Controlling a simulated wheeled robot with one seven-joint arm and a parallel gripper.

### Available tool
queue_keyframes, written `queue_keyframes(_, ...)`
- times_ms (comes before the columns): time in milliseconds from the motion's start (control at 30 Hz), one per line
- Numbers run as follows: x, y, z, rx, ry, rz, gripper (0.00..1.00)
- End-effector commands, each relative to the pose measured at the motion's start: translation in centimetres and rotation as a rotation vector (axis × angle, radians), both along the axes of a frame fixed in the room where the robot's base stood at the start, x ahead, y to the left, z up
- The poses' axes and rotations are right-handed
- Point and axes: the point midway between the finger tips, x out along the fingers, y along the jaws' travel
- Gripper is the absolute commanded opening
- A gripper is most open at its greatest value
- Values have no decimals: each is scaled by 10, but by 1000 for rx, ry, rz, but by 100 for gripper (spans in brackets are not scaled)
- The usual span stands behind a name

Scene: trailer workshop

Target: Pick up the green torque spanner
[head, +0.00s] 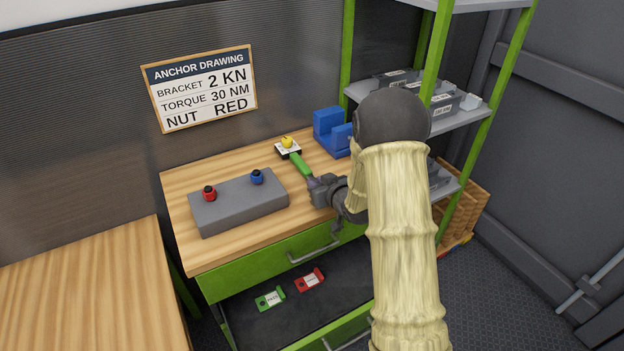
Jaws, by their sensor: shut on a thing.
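My gripper (315,183) is shut on the near end of the handle. The gripper hides the handle's near end.
A grey block (240,207) with red and blue pieces stands left on the bench. A blue holder (332,132) stands at the back. The drawer below holds green (269,298) and red (310,280) items. A green-framed shelf (470,118) stands right. A sign (203,90) hangs behind.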

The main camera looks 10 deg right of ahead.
Motion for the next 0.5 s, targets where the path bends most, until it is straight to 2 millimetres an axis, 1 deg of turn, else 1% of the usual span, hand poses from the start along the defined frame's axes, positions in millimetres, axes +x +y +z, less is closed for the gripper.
queue_keyframes(33, 1, 0, 9, 0, -8, 0, 0)
queue_keyframes(167, 1, 0, 30, 0, -11, 0, 0)
queue_keyframes(400, 1, -1, 75, 1, -11, -1, 0)
queue_keyframes(500, 1, 0, 88, 1, -9, 0, 0)
